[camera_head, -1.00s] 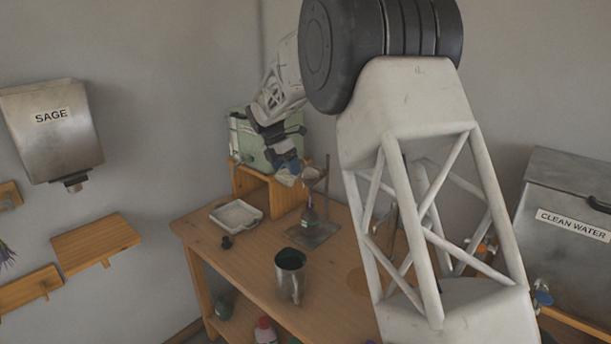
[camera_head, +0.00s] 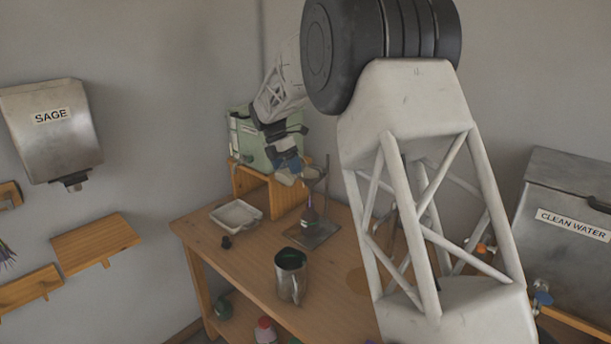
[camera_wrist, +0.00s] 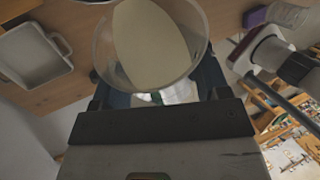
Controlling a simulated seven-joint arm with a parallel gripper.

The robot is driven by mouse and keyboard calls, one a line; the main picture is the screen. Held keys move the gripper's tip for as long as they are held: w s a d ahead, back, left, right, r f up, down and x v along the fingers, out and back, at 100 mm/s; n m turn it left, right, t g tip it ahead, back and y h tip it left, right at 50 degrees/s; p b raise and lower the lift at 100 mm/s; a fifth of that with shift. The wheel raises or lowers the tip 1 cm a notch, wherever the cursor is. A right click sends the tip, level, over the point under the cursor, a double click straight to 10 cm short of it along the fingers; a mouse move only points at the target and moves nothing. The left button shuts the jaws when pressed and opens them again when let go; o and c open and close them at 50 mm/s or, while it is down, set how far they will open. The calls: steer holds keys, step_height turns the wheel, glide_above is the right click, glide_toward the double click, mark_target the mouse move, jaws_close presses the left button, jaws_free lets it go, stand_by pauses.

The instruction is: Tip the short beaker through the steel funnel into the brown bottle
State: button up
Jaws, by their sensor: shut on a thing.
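My gripper (camera_head: 287,166) is at the back of the table, shut on the short beaker (camera_wrist: 187,22). In the wrist view my gripper's fingers (camera_wrist: 155,88) sit on either side of the clear beaker, which holds a pale cream liquid and looks tilted. In the head view the beaker (camera_head: 286,178) is small, just left of the steel funnel (camera_head: 312,173). The funnel is held on a stand above the brown bottle (camera_head: 310,215). The bottle stands upright on the stand's base. Whether any liquid is leaving the beaker cannot be told.
A metal pitcher (camera_head: 291,288) stands at the table's front. A wooden riser (camera_head: 252,184) with a green machine (camera_head: 244,140) is behind. Bare table (camera_head: 262,262) lies between tray and pitcher.

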steer(key=shift+w+d+r+g+y, duration=0.1)
steer(key=shift+w+r+g+y, duration=0.1)
steer(key=shift+r+g+y, duration=0.4)
stand_by(1.6)
steer(key=shift+w+d+r+n+g+y, duration=0.3)
steer(key=shift+w+d+g, duration=0.4)
steer(key=shift+w, duration=0.1)
stand_by(1.0)
steer(key=shift+w+d+r+g+y+p, duration=0.15)
steer(key=shift+w+r+g+y+p, duration=0.2)
steer(key=shift+g+y, duration=0.25)
stand_by(1.0)
steer(key=shift+s+a+f+t+h, duration=0.25)
steer(key=shift+s+t+h, duration=0.1)
steer(key=shift+t+h, duration=0.15)
steer(key=shift+s+a+f+t+h, duration=0.25)
steer(key=shift+s+a+t, duration=0.1)
steer(key=shift+s, duration=0.1)
steer(key=shift+s+a+f+t+h, duration=0.15)
steer(key=shift+s+a+t+h, duration=0.1)
steer(key=shift+s+t, duration=0.15)
steer(key=shift+f, duration=0.25)
steer(key=shift+s+a+f+t+h, duration=0.1)
steer(key=shift+t+h, duration=0.2)
steer(key=shift+t, duration=0.05)
